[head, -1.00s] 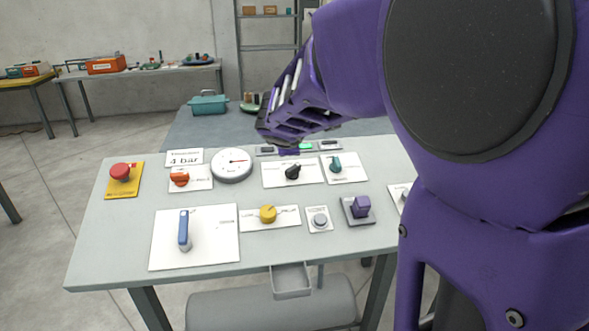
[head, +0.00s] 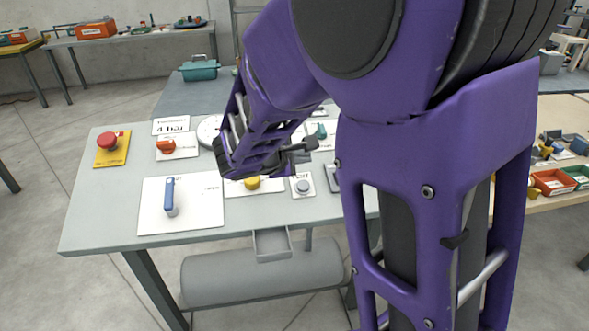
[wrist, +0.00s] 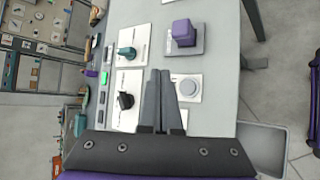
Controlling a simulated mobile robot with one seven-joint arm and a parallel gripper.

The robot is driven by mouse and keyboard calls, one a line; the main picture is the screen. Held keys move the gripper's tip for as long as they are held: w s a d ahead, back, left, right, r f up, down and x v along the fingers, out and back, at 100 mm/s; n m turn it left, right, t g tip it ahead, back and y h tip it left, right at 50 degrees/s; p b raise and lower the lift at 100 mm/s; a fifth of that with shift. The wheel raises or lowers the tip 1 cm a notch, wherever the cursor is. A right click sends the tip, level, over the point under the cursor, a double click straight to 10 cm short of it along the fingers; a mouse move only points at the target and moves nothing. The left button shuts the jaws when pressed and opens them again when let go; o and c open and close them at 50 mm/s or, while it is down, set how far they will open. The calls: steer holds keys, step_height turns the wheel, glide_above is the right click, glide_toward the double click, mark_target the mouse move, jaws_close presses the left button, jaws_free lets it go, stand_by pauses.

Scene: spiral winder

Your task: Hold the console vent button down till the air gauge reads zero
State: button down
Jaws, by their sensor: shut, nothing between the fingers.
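A round grey push button (head: 303,186) on a small white plate stands at the console's front edge; its label is too small to read. It also shows in the wrist view (wrist: 187,87), just right of my fingertips. My gripper (head: 311,144) is shut and empty, above the console and apart from the button. The fingers also show in the wrist view (wrist: 158,76). The round white air gauge (head: 208,130) is partly hidden behind my arm, and its needle cannot be read now. The console (head: 110,215) is a pale grey table.
A yellow knob (head: 253,183) sits left of the button. A purple block control (wrist: 184,33) sits on its other side. Black (wrist: 125,100) and green (wrist: 127,52) knobs stand behind. A blue lever (head: 170,195) and red mushroom button (head: 107,141) are at left. A grey tank (head: 265,272) lies below.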

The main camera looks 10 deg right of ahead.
steer(key=b, duration=0.4)
glide_above(303, 186)
steer(key=s+a, duration=0.1)
steer(key=s, duration=0.1)
step_height(303, 186, down, 7)
steer(key=shift+r, duration=0.1)
steer(key=shift+w+f+b, duration=0.3)
steer(key=shift+f+b, duration=0.35)
steer(key=shift+f, duration=0.15)
stand_by(0.9)
steer(key=shift+w+f+b, duration=0.15)
steer(key=shift+f+b, duration=0.1)
steer(key=shift+b, duration=0.35)
